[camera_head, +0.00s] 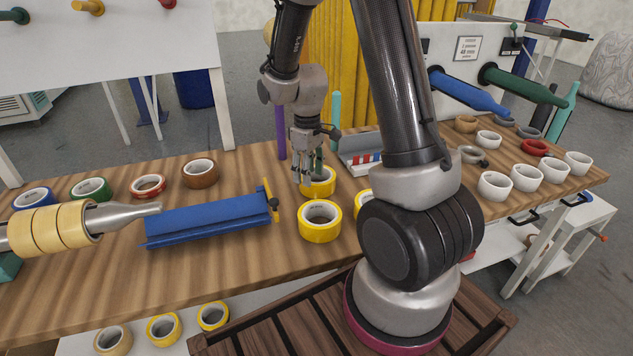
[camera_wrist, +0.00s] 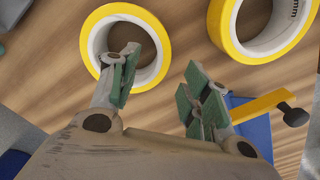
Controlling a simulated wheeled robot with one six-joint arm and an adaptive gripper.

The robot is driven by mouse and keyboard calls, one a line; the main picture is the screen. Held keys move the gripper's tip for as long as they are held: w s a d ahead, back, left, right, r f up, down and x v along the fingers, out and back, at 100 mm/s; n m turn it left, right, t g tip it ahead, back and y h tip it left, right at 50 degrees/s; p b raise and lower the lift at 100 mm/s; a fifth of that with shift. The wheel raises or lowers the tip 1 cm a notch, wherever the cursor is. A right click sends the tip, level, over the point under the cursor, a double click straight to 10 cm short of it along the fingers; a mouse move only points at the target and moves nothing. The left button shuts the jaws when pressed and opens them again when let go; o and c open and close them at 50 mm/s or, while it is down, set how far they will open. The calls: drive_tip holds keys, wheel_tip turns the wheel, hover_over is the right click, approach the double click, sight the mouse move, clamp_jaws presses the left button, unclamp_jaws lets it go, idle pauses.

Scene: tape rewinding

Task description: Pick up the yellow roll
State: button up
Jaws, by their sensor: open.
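Several yellow rolls lie flat on the wooden table. In the head view my gripper (camera_head: 305,176) points down, open, at the far yellow roll (camera_head: 322,191), partly covering it. A nearer yellow roll (camera_head: 320,236) lies in front of it, and another yellow roll (camera_head: 362,205) is partly hidden behind my arm. In the wrist view my open gripper (camera_wrist: 165,88) has its left finger over the hole of one yellow roll (camera_wrist: 158,25). The right fingers are outside its ring. A second yellow roll (camera_wrist: 229,40) lies to the right. Contact cannot be told.
A blue trough (camera_head: 205,220) with a yellow handle (camera_head: 270,198) stands left of the rolls. A grey box (camera_head: 358,152) is behind them. White rolls (camera_head: 495,186) lie right; a spindle (camera_head: 122,213) holding tan rolls is left.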

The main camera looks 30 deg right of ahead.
wheel_tip(320, 180, down, 5)
drive_tip(key=shift+d+f, duration=0.1)
clamp_jaws()
